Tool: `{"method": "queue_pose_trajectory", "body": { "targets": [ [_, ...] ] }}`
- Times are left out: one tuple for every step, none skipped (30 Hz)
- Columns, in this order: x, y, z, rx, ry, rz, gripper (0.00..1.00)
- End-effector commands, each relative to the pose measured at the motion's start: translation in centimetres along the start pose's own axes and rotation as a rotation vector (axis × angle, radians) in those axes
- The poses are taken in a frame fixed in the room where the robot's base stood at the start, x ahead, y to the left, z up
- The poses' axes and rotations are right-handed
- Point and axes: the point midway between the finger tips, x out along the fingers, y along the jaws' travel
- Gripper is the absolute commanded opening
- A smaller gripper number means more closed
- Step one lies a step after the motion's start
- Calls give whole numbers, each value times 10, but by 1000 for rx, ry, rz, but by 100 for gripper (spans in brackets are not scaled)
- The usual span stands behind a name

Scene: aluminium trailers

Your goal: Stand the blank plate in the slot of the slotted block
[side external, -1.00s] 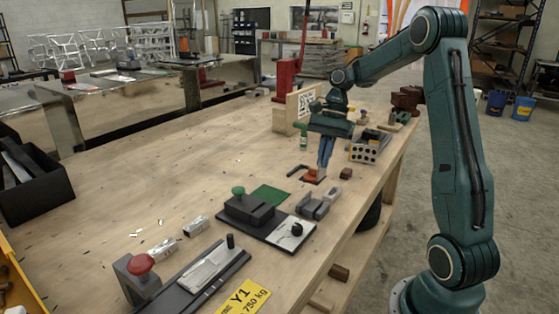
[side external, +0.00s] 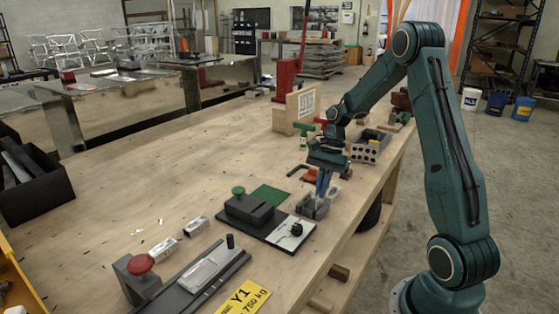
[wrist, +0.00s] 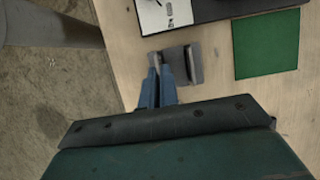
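My gripper (wrist: 160,76) points down at a grey piece with upright sides (side external: 313,205) near the table's front edge. In the wrist view this grey piece (wrist: 195,64) has a dark right wall, and a lighter narrow part lies by my fingertips. My blue fingers look slightly apart, with no held object clear between them. Whether they touch the grey piece is not clear. I cannot tell for sure which part is the blank plate or the slotted block; the grey piece may be the slotted block.
A dark board (side external: 268,228) with a block, green knob and white plate stands left of the grey piece. A green square (side external: 271,195) lies behind it. An orange piece (side external: 310,174) and a grey block with holes (side external: 368,148) are farther back.

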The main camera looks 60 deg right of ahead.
Motion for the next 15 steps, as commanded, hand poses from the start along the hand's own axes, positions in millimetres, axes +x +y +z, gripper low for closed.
{"method": "queue_pose_trajectory", "body": {
  "targets": [
    [7,0,-2,1,-2,1,0],
    [10,0,-4,2,-2,2,0],
    [13,0,-5,2,-2,2,0],
    [15,0,-6,1,-1,1,0],
    [17,0,-7,0,-1,0,0],
    [19,0,-8,0,-1,0,0],
    [19,0,-8,0,0,0,0],
    [20,0,-8,0,0,0,0],
    [20,0,-8,0,0,0,0],
    [20,0,-8,0,1,-1,0],
    [20,0,-8,0,1,-1,0],
    [19,0,-8,0,0,0,0],
    [19,0,-8,0,1,-1,0],
    [19,0,-8,0,0,0,0],
    [20,0,-8,0,0,0,0]
  ]
}}
